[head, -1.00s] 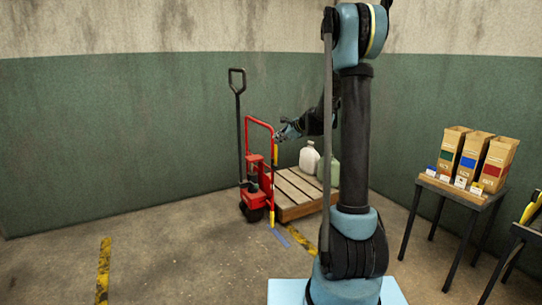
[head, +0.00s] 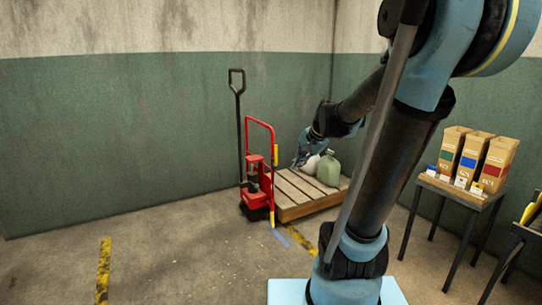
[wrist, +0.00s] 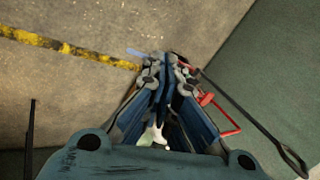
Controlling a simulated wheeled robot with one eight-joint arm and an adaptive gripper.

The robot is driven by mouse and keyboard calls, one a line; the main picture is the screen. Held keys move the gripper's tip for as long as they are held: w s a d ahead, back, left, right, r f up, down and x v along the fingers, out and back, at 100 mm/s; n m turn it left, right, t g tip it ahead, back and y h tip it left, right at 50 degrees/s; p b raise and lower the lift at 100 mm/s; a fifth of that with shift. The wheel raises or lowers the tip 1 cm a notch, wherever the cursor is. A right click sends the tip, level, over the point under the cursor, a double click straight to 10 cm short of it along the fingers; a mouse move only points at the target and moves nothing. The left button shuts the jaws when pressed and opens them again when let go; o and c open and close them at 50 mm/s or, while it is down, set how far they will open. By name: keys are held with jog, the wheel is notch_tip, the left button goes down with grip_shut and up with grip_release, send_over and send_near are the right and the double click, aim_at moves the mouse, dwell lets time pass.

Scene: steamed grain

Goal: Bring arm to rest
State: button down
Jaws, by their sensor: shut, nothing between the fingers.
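My gripper (head: 300,160) is small in the head view, in front of the white jug on the pallet and partly covering it. I cannot tell from this view how near it is to the jug. In the wrist view, its fingertips (wrist: 165,62) are together and nothing shows between them. My arm is bent, with its upper links filling the right half of the head view.
A wooden pallet (head: 290,190) holds a white jug (head: 310,164) and a green jug (head: 329,171). Beside it stands a red pallet jack (head: 256,178). Cartons (head: 470,152) stand on a table (head: 463,194) at right. Open floor (head: 170,240) lies at left.

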jog(key=s+d+f+n+g+h, duration=0.1)
jog(key=s+d+f+n, duration=0.1)
jog(key=s, duration=0.5)
jog(key=s+d+f+n+h, duration=0.1)
jog(key=s+d+f+n, duration=0.2)
jog(key=s+f, duration=0.2)
jog(key=s+d+f+n+g+h, duration=0.1)
jog(key=s+d+f+n+h, duration=0.1)
jog(key=s, duration=0.9)
jog(key=shift+d+f+n+g, duration=0.3)
jog(key=shift+d+f+n, duration=0.3)
jog(key=shift+f+n, duration=0.15)
